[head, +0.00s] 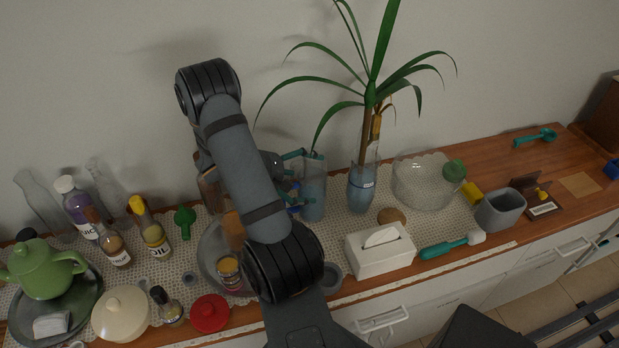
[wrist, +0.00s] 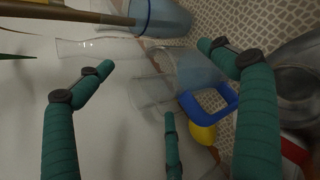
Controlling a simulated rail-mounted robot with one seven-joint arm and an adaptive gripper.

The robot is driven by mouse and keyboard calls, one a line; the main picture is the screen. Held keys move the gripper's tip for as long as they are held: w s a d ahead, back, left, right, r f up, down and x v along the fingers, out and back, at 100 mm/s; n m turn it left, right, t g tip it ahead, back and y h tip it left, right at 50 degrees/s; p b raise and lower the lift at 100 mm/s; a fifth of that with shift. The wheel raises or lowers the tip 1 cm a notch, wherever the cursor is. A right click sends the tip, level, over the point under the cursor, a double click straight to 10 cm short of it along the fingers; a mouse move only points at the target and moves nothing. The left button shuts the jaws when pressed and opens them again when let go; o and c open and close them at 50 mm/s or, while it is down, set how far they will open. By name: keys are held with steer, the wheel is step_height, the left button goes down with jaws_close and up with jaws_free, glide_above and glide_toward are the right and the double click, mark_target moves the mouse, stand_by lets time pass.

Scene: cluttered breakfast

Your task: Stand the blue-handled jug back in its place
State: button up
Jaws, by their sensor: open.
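The clear jug (head: 314,200), part filled with bluish liquid, stands upright on the lace mat just left of the plant vase in the head view. In the wrist view the jug (wrist: 190,66) shows sideways, with its blue handle (wrist: 222,103) at the lower right. My gripper (head: 305,169) has teal fingers and is at the jug's upper part, partly behind my arm. In the wrist view the fingers of my gripper (wrist: 158,78) are spread apart around the jug's upper end. I cannot tell whether any finger touches it.
The plant vase (head: 361,192) stands close on the jug's right. A metal tray (head: 211,262) with items is at the left, partly behind my arm. A tissue box (head: 380,256), a glass bowl (head: 420,185) and a grey pot (head: 500,210) stand to the right.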

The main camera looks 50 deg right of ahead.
steer(key=v, duration=1)
steer(key=shift+a+b, duration=0.2)
steer(key=shift+b, duration=0.1)
steer(key=shift+d, duration=0.1)
steer(key=p+x, duration=0.1)
steer(key=x, duration=1)
steer(key=shift+s+d+p, duration=0.1)
steer(key=shift+d+p, duration=0.2)
steer(key=shift+d, duration=0.1)
steer(key=shift+r+b, duration=0.3)
steer(key=shift+b, duration=0.05)
steer(key=shift+r, duration=0.75)
steer(key=shift+a, duration=0.1)
